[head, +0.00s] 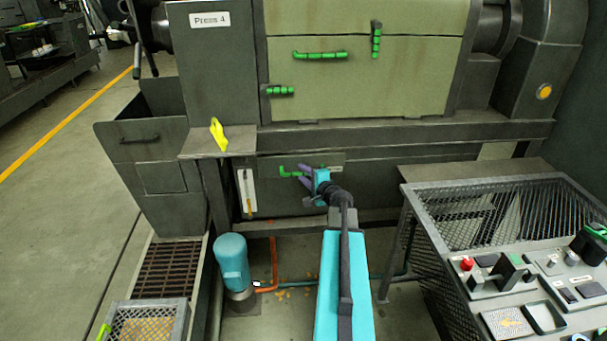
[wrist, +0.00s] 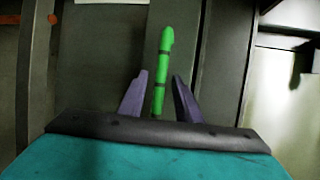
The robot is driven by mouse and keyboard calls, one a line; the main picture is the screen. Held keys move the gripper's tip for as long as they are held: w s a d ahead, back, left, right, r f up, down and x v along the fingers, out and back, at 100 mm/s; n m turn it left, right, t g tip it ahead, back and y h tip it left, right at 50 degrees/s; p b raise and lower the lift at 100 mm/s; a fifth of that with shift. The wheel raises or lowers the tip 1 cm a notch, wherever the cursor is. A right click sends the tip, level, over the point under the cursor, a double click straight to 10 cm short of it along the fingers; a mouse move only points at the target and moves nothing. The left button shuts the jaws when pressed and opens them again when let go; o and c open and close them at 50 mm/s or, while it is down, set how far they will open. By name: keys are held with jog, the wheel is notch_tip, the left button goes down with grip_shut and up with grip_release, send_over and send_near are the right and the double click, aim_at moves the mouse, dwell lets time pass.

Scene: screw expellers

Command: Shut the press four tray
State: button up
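The press labelled Press 4 (head: 210,19) stands at the centre of the head view. Low under its frame is a dark grey tray front (head: 275,200) with a green handle (head: 286,173). How far the tray stands out is hard to tell. My gripper (head: 301,174) is at this handle, its purple fingers pointing left. In the wrist view, the green handle (wrist: 160,75) runs between the two fingers (wrist: 158,98), with gaps on both sides. The fingers are apart and do not visibly grip it. My arm hides the floor in front of the tray.
A yellow handle (head: 218,134) sits on a ledge at the left. A teal cylinder (head: 232,263) with orange pipe stands on the floor below. A mesh frame with a control panel (head: 520,290) fills the right. A grey bin (head: 150,165) is at the left.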

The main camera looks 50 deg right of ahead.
aim_at(301, 160)
jog(key=shift+w, duration=0.2)
grip_shut()
jog(key=shift+d, duration=0.1)
jog(key=w+d+b, duration=0.1)
jog(key=w+d, duration=0.1)
jog(key=w+d+b, duration=0.1)
jog(key=w+d, duration=0.1)
jog(key=w, duration=0.1)
jog(key=shift+w+d+f+b, duration=0.15)
jog(key=shift+w+d+b, duration=0.15)
jog(key=shift+w+d, duration=0.3)
jog(key=shift+w+d+r, duration=0.1)
jog(key=shift+r, duration=0.15)
